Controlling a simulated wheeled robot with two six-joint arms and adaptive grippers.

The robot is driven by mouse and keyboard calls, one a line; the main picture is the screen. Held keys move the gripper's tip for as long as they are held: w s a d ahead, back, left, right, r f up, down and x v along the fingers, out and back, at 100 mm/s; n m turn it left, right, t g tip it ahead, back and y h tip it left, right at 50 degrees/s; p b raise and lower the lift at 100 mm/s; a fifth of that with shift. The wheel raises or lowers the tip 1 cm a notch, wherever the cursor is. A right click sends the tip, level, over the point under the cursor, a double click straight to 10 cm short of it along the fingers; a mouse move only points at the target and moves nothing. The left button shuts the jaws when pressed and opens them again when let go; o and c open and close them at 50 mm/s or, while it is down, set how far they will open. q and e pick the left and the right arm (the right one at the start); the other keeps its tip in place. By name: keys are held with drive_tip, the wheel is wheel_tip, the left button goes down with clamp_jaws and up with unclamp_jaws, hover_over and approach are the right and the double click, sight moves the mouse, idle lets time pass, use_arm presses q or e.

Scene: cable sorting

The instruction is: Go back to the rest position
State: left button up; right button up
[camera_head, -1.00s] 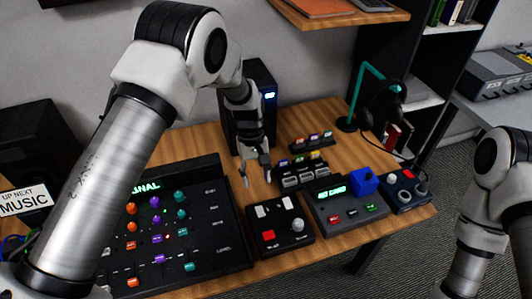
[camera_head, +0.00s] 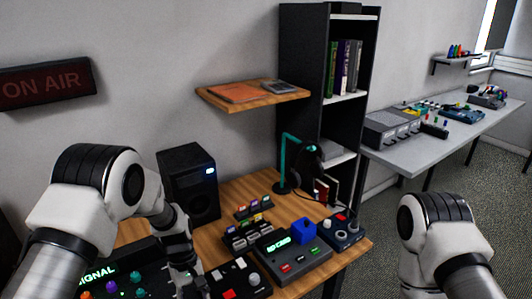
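My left arm (camera_head: 95,205) comes in from the left and bends down over the wooden desk (camera_head: 215,240). Its gripper (camera_head: 188,285) hangs at the bottom edge, beside the box with the red button (camera_head: 240,280) and right of the mixer panel lit "SIGNAL" (camera_head: 110,275). The fingertips are dark and partly cut off, so I cannot tell if they are open. My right arm (camera_head: 440,240) stands at the lower right, off the desk. Its gripper is out of the frame.
A black speaker (camera_head: 188,185) stands behind my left forearm. A teal headphone stand (camera_head: 284,165), a blue cube (camera_head: 303,231) and control boxes (camera_head: 342,232) fill the desk's right side. A wooden shelf (camera_head: 253,93) and black bookcase (camera_head: 300,60) rise behind. A grey table (camera_head: 450,140) is farther right.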

use_arm(q)
drive_tip(key=shift+g, duration=0.9)
drive_tip(key=s+f, duration=0.1)
drive_tip(key=s, duration=0.1)
drive_tip(key=s+a+f, duration=0.1)
drive_tip(key=s+f, duration=0.1)
drive_tip(key=s+a+f, duration=0.1)
drive_tip(key=s+f, duration=0.1)
drive_tip(key=shift+s+f, duration=0.2)
drive_tip(key=shift+s, duration=0.2)
drive_tip(key=s+a+f+m+t+y, duration=0.1)
drive_tip(key=s+a+f+m, duration=0.15)
drive_tip(key=s, duration=0.95)
drive_tip(key=s+a+f+m+t+y, duration=0.1)
drive_tip(key=s+a+f+m, duration=0.2)
drive_tip(key=s, duration=0.8)
drive_tip(key=w+t, duration=0.1)
drive_tip(key=w, duration=0.1)
drive_tip(key=w+m+t, duration=0.1)
drive_tip(key=t, duration=0.1)
drive_tip(key=shift+w+f, duration=0.2)
drive_tip(key=shift+w, duration=0.15)
use_arm(e)
drive_tip(key=shift+w+f, duration=0.1)
drive_tip(key=shift+w, duration=0.2)
use_arm(q)
drive_tip(key=shift+s, duration=0.1)
use_arm(e)
drive_tip(key=shift+s, duration=0.1)
